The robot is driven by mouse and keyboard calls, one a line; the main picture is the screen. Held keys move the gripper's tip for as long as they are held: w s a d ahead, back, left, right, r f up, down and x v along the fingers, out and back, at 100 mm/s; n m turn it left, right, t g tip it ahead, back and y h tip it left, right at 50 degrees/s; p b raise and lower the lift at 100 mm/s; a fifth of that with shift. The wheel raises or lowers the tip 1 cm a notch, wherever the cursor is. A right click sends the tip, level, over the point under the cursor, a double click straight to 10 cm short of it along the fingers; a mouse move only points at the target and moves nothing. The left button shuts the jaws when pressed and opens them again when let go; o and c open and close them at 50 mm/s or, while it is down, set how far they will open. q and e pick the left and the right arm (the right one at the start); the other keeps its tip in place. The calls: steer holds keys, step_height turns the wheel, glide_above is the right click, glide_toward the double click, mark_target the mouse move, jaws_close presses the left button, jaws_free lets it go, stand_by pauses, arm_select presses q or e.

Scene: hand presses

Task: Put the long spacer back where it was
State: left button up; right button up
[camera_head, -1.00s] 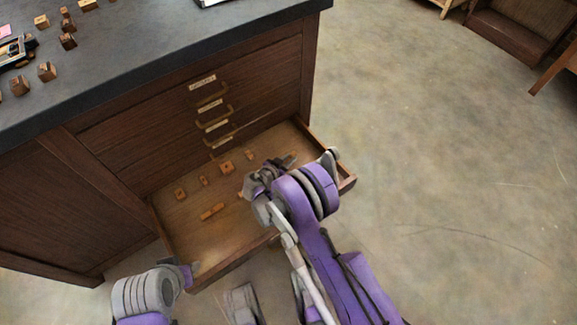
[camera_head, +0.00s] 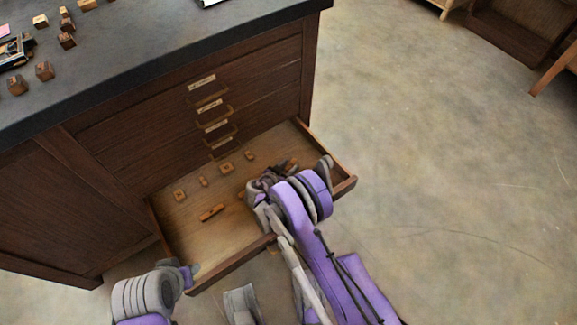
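The open drawer (camera_head: 225,240) holds several small wooden pieces. A longer wooden piece (camera_head: 211,213), which looks like a long spacer, lies flat near the drawer's middle. Another wooden piece (camera_head: 291,165) shows at the right end, just beyond my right gripper (camera_head: 266,180). My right gripper is over the right part of the drawer; its own wrist hides its fingertips and what is under them. I cannot tell whether it holds anything. My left gripper (camera_head: 190,271) is at the drawer's front left corner, its fingers too small to judge.
Smaller wooden pieces lie at the back of the drawer, such as a block (camera_head: 226,168) and another (camera_head: 179,195). The dark countertop (camera_head: 150,60) carries several blocks at left. Closed drawers with brass handles (camera_head: 212,104) are above.

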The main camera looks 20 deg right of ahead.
steer(key=shift+r, duration=0.2)
steer(key=p+v, duration=0.3)
steer(key=v, duration=0.9)
steer(key=shift+d+r, duration=0.15)
steer(key=shift+r, duration=0.15)
steer(key=s+d+r+n+g+y, duration=0.2)
steer(key=s+d+r, duration=0.25)
steer(key=r, duration=0.35)
steer(key=s+d+r+n+g+y, duration=0.25)
steer(key=s+d+r, duration=0.2)
steer(key=r, duration=0.35)
steer(key=s+r+n+y, duration=0.2)
steer(key=s+r, duration=0.1)
steer(key=s, duration=0.7)
steer(key=s+r+n+y, duration=0.2)
steer(key=s+r+n, duration=0.1)
steer(key=s, duration=0.6)
steer(key=shift+s+t, duration=0.35)
steer(key=shift+d+y, duration=0.1)
steer(key=shift+y, duration=0.15)
